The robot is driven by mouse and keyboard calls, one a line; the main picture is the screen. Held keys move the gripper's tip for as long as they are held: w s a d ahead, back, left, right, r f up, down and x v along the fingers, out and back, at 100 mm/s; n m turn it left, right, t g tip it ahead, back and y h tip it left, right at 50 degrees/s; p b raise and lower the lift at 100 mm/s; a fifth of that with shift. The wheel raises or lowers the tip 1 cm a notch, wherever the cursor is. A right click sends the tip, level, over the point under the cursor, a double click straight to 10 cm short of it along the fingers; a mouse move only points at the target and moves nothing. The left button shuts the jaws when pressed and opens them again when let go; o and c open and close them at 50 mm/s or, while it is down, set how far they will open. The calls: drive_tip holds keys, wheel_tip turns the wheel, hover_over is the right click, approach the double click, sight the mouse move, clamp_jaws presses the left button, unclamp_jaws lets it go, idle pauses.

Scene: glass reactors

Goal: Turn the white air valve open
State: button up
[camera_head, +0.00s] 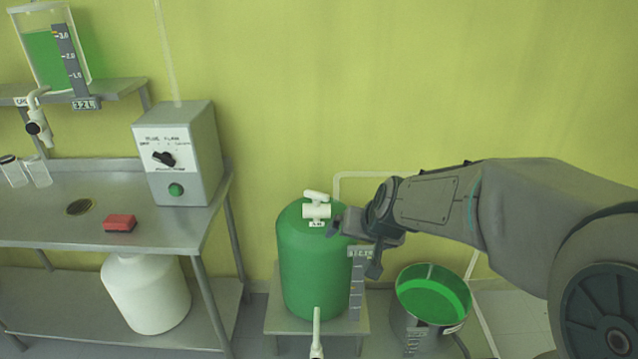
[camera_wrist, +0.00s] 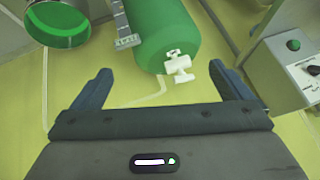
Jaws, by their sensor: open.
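The white air valve (camera_head: 317,207) sits on top of a green tank (camera_head: 308,262), with its handle slanting across the top. In the wrist view the valve (camera_wrist: 179,66) shows ahead of my jaws, a little right of the middle. My gripper (camera_head: 345,225) is just to the right of the valve in the head view. In the wrist view my gripper (camera_wrist: 160,80) is open, with its two fingers wide apart and nothing between them. The valve lies beyond the fingertips and looks apart from them.
A steel bench (camera_head: 150,225) at left carries a control box (camera_head: 180,155), a red block (camera_head: 120,223) and beakers. A white jug (camera_head: 146,295) stands beneath. A bucket of green liquid (camera_head: 433,298) stands right of the tank. A white pipe (camera_head: 360,175) runs along the wall behind.

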drive_tip(key=w+a+f+m+t+h+b, duration=0.1)
drive_tip(key=w+a+f, duration=0.1)
drive_tip(key=w, duration=0.4)
drive_tip(key=w+a+f+t, duration=0.2)
drive_tip(key=w+f, duration=0.1)
drive_tip(key=w, duration=0.3)
drive_tip(key=m+t+h+b, duration=0.2)
drive_tip(key=t+h+b, duration=0.2)
drive_tip(key=t+h, duration=0.35)
approach(315, 195)
drive_tip(key=shift+h, duration=0.25)
drive_tip(key=p+x, duration=0.1)
drive_tip(key=x, duration=1.2)
drive_tip(key=shift+f, duration=0.15)
drive_tip(key=shift+a, duration=0.1)
drive_tip(key=c, duration=1)
